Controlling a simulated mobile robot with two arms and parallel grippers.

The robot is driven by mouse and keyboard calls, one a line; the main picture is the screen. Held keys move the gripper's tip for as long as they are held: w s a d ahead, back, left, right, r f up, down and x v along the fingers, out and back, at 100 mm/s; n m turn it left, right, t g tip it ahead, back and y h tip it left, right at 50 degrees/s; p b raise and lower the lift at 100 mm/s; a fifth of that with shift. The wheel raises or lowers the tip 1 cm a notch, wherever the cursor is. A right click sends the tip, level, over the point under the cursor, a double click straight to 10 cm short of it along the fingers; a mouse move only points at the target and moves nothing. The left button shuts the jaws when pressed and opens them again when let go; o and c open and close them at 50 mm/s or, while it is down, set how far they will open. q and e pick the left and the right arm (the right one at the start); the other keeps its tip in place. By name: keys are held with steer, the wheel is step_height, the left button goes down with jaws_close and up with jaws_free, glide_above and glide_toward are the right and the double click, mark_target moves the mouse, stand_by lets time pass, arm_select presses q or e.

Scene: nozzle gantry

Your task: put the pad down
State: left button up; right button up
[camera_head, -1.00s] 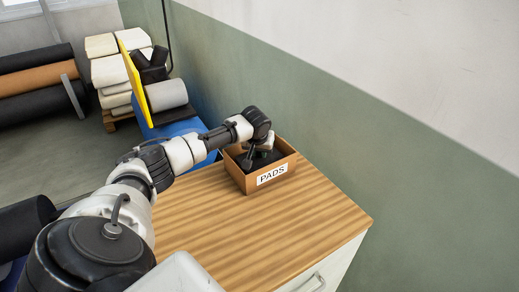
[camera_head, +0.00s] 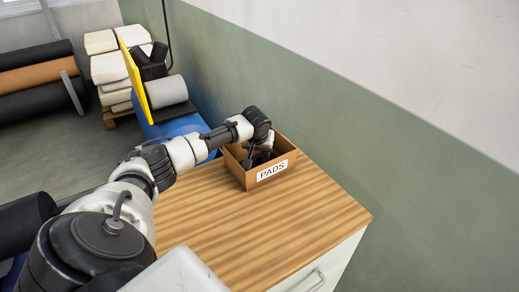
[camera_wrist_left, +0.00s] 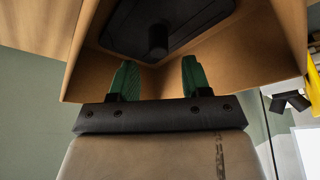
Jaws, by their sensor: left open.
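The cardboard box (camera_head: 247,181) labelled "PADS" stands at the back of the wooden worktop. My left gripper (camera_wrist_left: 158,62) reaches into it from above, its two green fingers apart with nothing between them. In the left wrist view the black pad (camera_wrist_left: 200,22), a dark plate with a round knob, lies inside the box (camera_wrist_left: 255,60), beyond the fingertips. The knob shows beyond the gap between the fingers, apart from both. In the head view my wrist hides most of the box's inside. My right gripper is not in view.
The wooden worktop (camera_head: 240,225) is clear in front of the box. A green and white wall (camera_head: 400,150) runs close behind and to the right. A yellow board (camera_head: 133,80), a grey roll (camera_head: 166,92) and stacked white blocks (camera_head: 108,68) stand beyond at the back left.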

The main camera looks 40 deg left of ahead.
arm_select(q)
steer(key=shift+r, duration=0.15)
steer(key=shift+r, duration=0.35)
steer(key=b+v, duration=0.1)
steer(key=v, duration=1.1)
steer(key=shift+r+b, duration=0.2)
steer(key=shift+b, duration=0.1)
